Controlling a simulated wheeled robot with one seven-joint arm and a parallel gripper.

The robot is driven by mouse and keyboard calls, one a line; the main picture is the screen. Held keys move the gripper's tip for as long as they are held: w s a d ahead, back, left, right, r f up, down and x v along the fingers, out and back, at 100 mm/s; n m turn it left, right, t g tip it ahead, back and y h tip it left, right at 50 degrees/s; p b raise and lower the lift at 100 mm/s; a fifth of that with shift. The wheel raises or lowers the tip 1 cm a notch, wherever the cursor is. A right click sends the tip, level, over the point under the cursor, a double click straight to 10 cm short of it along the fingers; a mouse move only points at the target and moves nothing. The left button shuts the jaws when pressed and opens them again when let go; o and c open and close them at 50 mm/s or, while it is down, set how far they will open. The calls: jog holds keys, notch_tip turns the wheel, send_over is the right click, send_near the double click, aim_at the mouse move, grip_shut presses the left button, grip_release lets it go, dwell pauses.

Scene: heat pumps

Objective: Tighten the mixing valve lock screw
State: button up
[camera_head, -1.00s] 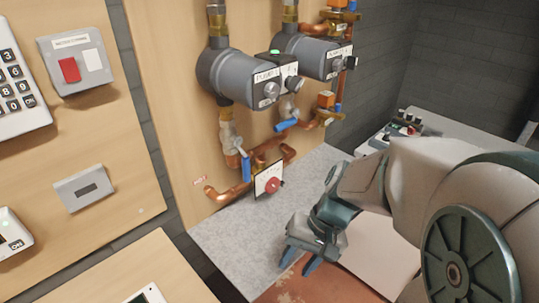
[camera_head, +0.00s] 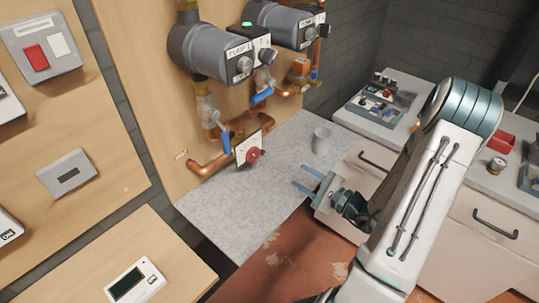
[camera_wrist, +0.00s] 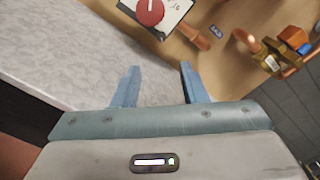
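The mixing valve has a red round knob (camera_head: 253,155) on a white square plate (camera_head: 245,148), fitted to copper pipes low on the wooden panel. In the wrist view the red knob (camera_wrist: 150,11) and its plate (camera_wrist: 172,14) are at the top edge, ahead of my fingers. I cannot make out the lock screw in either view. My gripper (camera_head: 304,180) is to the right of the knob, over the grey speckled counter, with its blue fingers pointing left towards the valve. In the wrist view its fingers (camera_wrist: 158,85) are apart with nothing between them.
A grey cup (camera_head: 321,140) stands on the counter (camera_head: 225,211) behind my gripper. Two pumps (camera_head: 210,52) and a blue-handled valve (camera_head: 225,140) are above and beside the knob. A tray of small parts (camera_head: 380,103) lies on the white cabinet. The counter's front is clear.

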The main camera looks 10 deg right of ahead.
aim_at(264, 154)
jog(key=p+x, duration=0.3)
jog(key=x, duration=1)
jog(key=shift+w, duration=0.4)
grip_shut()
